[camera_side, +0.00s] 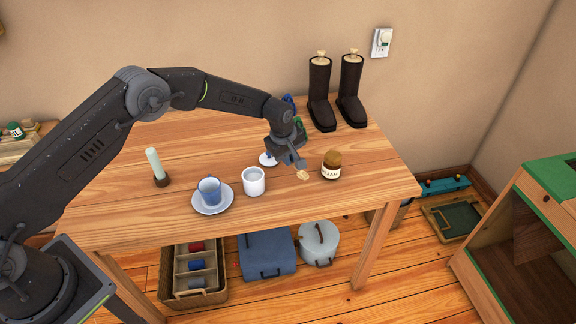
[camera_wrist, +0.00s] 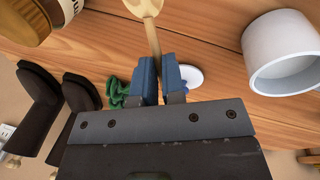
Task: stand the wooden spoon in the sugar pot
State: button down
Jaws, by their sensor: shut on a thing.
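The wooden spoon (camera_wrist: 146,8) is gripped by its handle between the blue fingers of my gripper (camera_wrist: 159,78), its bowl end pointing away from the jaws. In the side view the pale spoon bowl (camera_side: 303,175) shows just beyond my gripper (camera_side: 290,158), above the table. The white open pot (camera_side: 253,182), which looks like the sugar pot, stands upright left of the gripper in the side view. In the wrist view the pot (camera_wrist: 258,72) is at the right, apart from the spoon. Its contents are hard to make out.
A labelled jam jar (camera_side: 331,172) stands close right of the spoon. A white disc (camera_side: 266,159) lies behind. Dark boots (camera_side: 320,95) stand at the back.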

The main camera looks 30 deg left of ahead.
aim_at(289, 174)
jog(key=shift+s+x, duration=0.2)
jog(key=shift+x, duration=0.65)
jog(key=shift+s+x, duration=0.15)
jog(key=shift+x, duration=0.7)
jog(key=shift+f, duration=0.55)
jog(key=c, duration=1.2)
grip_release()
